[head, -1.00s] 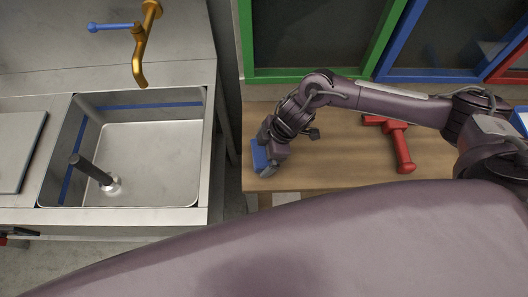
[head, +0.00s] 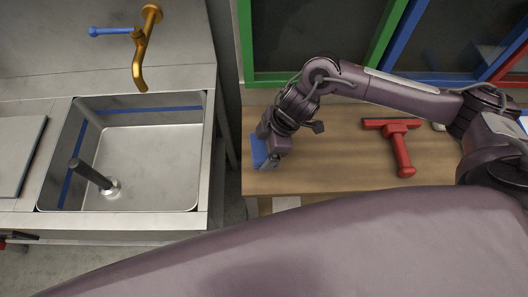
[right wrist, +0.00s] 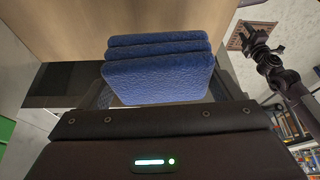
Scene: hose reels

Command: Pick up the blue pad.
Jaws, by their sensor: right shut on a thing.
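The blue pad (head: 258,151) is at the left end of the wooden table, in the grasp of my right gripper (head: 268,159). In the right wrist view the blue pad (right wrist: 160,78) shows as a textured block with up to three stacked layers, between the fingers of my right gripper (right wrist: 160,103). The gripper is shut on it. Whether the pad's underside touches the table is hard to tell.
A red squeegee (head: 400,150) lies on the wooden table (head: 340,175) to the right of the gripper. A steel sink (head: 150,165) with a brass faucet (head: 145,50) stands at left, across a gap. Green and blue frames (head: 380,45) stand behind the table.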

